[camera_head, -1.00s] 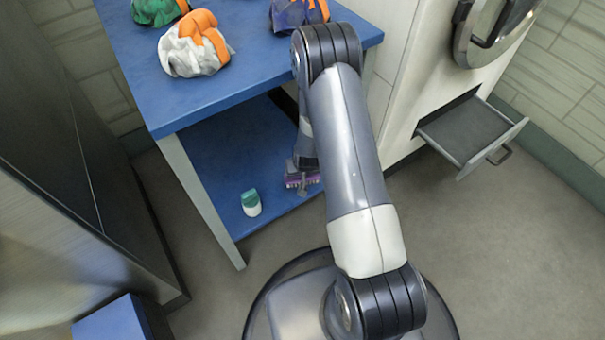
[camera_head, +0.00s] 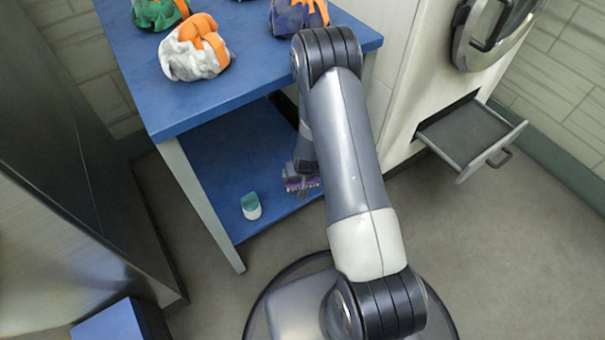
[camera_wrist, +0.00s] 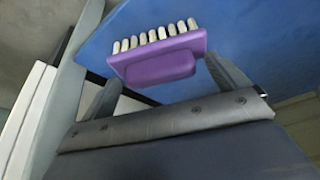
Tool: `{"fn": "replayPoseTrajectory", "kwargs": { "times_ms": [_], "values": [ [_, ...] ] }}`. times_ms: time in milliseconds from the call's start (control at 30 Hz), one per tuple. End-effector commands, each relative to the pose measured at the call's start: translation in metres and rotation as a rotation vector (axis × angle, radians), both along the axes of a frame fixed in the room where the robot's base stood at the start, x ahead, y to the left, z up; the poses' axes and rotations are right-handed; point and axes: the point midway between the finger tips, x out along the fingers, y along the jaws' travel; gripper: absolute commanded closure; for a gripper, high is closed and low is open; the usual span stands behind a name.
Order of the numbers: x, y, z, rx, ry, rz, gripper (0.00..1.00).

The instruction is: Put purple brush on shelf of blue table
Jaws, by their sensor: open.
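The purple brush (camera_wrist: 160,60) has a row of pale bristles. It lies on the lower blue shelf (camera_head: 225,150) of the blue table (camera_head: 215,105), near the shelf's front right part. It also shows in the head view (camera_head: 301,185), partly hidden by my arm. My gripper (camera_wrist: 163,70) is open, its two fingers on either side of the brush's purple body. I cannot tell whether either finger touches it. In the head view the gripper is mostly hidden behind my arm.
A white and green container (camera_head: 251,205) stands on the shelf left of the brush. Sling bags, one white and orange (camera_head: 195,50), one purple and orange (camera_head: 298,14), one green (camera_head: 158,12), lie on the tabletop. An open drawer (camera_head: 470,135) juts out at the right.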

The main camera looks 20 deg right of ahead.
Motion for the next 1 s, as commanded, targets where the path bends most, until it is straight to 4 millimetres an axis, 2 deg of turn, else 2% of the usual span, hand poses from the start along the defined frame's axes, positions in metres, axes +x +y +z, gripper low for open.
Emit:
{"fn": "replayPoseTrajectory", "kwargs": {
  "times_ms": [300,500,700,1000],
  "values": [
    [-0.025,0.002,0.066,0.000,-0.002,-0.001,0.06],
    [-0.039,0.003,0.098,0.000,-0.001,0.000,0.06],
    [-0.045,0.004,0.110,0.000,0.000,0.000,0.06],
    [-0.046,0.004,0.110,0.000,0.000,0.000,0.06]
  ]
}}
